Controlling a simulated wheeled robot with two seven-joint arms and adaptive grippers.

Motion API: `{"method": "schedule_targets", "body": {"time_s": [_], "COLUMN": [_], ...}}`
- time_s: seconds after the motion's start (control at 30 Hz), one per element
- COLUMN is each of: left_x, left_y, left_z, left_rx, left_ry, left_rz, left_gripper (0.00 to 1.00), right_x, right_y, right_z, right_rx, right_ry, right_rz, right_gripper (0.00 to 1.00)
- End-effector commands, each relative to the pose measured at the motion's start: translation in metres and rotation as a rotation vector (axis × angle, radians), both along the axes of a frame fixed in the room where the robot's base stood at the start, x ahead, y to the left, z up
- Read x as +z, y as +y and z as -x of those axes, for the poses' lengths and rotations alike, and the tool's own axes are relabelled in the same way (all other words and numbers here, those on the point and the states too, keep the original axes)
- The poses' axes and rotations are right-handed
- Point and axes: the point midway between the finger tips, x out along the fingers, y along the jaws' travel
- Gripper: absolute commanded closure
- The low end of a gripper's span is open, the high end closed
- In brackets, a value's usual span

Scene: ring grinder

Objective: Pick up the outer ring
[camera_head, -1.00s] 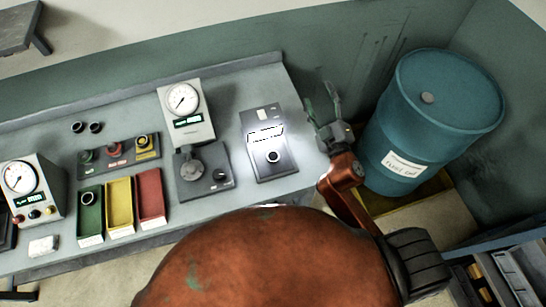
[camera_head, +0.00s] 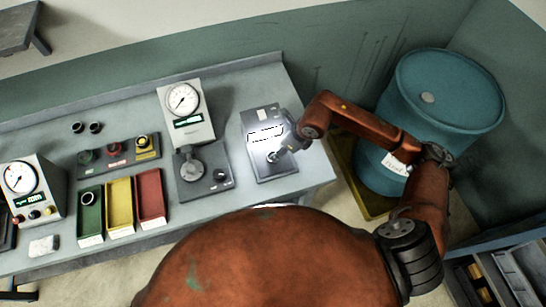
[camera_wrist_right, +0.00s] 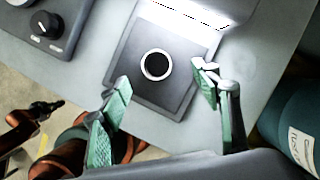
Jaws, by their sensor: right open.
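A ring with a pale rim and dark centre (camera_wrist_right: 156,51), probably the outer ring, lies on the dark plate of a flat device (camera_wrist_right: 180,100) in the right wrist view. My right gripper (camera_wrist_right: 161,76) has its two green fingers apart, one on each side of the ring in that view. I cannot tell how high it is above the ring. My left gripper is not clearly in view.
A gauge unit (camera_head: 184,101) with a knobbed base stands left of the device. Green, yellow (camera_head: 119,206) and red bins are further left, with a ring (camera_head: 88,198) in the green one. Two dark rings (camera_head: 96,127) lie behind. A blue barrel (camera_head: 440,90) stands right of the bench.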

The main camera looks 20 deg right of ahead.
Motion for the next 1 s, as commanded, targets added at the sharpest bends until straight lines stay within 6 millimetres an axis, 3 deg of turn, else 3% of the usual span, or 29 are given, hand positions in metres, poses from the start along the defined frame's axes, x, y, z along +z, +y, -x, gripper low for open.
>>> {"method": "schedule_targets", "body": {"time_s": [0.6, 0.87, 1.0], "left_x": [0.015, 0.015, 0.015], "left_y": [0.000, 0.000, 0.000], "left_z": [-0.002, -0.002, -0.002], "left_rx": [0.000, 0.000, 0.000], "left_ry": [-0.003, -0.003, -0.003], "left_rz": [0.000, 0.000, 0.000], "left_gripper": [1.00, 1.00, 1.00], "right_x": [-0.067, -0.071, -0.071], "right_y": [0.022, 0.023, 0.023], "right_z": [-0.014, -0.015, -0.014], "right_rx": [-0.002, 0.001, 0.000], "right_ry": [0.004, 0.002, 0.002], "right_rz": [0.005, 0.007, 0.006], "right_gripper": [0.42, 0.42, 0.50]}}
